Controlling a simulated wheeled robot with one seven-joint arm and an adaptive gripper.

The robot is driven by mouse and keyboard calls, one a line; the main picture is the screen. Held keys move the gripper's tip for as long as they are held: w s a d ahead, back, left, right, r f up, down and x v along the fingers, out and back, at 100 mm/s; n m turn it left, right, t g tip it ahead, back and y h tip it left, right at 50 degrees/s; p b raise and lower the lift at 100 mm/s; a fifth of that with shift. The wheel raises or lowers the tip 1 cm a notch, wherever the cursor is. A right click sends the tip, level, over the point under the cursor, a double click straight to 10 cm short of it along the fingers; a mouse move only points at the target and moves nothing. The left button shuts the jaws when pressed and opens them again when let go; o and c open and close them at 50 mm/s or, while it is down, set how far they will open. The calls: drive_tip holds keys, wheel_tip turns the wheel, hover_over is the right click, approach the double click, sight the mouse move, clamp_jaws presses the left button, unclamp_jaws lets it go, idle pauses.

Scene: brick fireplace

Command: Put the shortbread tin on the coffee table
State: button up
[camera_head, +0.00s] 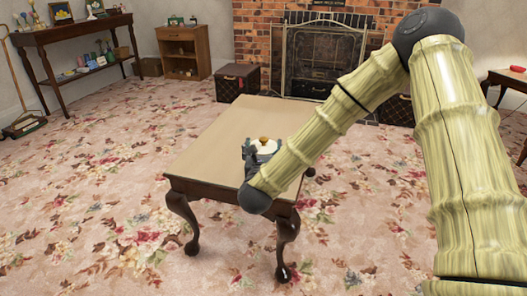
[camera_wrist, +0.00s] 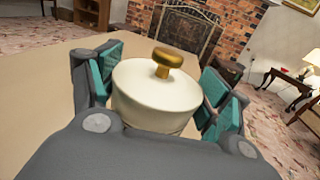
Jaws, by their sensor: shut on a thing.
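The shortbread tin is a round cream-white tin (camera_wrist: 155,92) with a gold knob on its lid. In the wrist view it sits upright between the teal pads of my gripper (camera_wrist: 163,98), which is shut on its sides. In the head view the tin (camera_head: 264,146) shows over the near right part of the coffee table, partly hidden by my gripper (camera_head: 262,152) and arm. The coffee table (camera_head: 225,125) has a plain tan top and dark curved legs. I cannot tell whether the tin's base touches the top.
The far and left parts of the tabletop are bare. A brick fireplace (camera_head: 258,45) with a screen stands behind, with a dark trunk (camera_head: 238,82) near it. A wooden cabinet (camera_head: 184,50) and a long side table (camera_head: 75,38) stand at the left. Patterned carpet surrounds the table.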

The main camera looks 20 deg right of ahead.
drive_tip(key=shift+f, duration=0.1)
drive_tip(key=o, duration=1.5)
drive_tip(key=shift+c, duration=0.2)
drive_tip(key=shift+r, duration=0.25)
drive_tip(key=p+v, duration=0.3)
drive_tip(key=v, duration=0.9)
